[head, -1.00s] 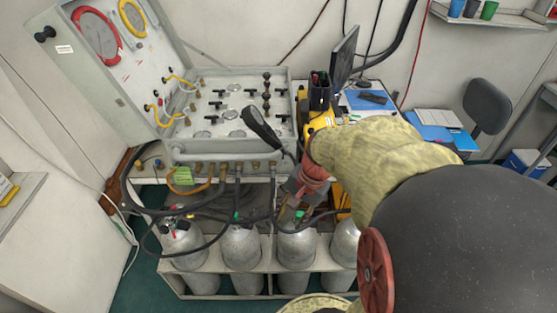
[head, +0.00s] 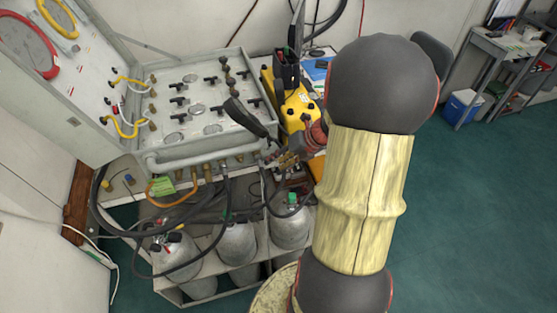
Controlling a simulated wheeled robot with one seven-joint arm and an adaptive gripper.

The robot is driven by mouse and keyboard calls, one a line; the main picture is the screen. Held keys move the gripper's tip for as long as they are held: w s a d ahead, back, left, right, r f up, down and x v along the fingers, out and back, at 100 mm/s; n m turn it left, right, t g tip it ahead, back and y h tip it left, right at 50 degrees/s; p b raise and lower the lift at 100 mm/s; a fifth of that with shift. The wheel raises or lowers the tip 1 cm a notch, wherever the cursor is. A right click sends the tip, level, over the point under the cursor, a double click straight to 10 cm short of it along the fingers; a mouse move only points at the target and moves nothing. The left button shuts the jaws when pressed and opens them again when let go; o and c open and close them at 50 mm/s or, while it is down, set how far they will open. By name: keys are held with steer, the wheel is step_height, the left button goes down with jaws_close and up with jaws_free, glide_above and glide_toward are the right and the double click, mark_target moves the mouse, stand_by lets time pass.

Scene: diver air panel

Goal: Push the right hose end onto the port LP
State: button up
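The air panel (head: 160,159) is an open grey case with a row of brass ports (head: 207,172) along its front edge. I cannot read any port label, so I cannot tell which one is LP. My gripper (head: 276,161) is at the right end of this row, close to the panel's front right corner. Its fingers are small and partly merge with brass-coloured parts. I cannot tell whether they are shut or hold a hose end. Black hoses (head: 107,218) loop below the panel, and one (head: 266,190) hangs just below my gripper. The right hose end is not clearly distinguishable.
Several grey cylinders (head: 238,244) stand in a rack under the panel. A yellow case (head: 297,112) stands right of the panel, beside my arm. An orange hose (head: 172,200) and green tag (head: 162,187) hang at front left. Open floor lies right.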

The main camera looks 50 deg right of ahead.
mark_target(261, 167)
steer(key=b+x, duration=0.2)
steer(key=x, duration=0.5)
steer(key=shift+f+b, duration=0.15)
steer(key=shift+b, duration=0.15)
steer(key=shift+c, duration=0.2)
jaws_close()
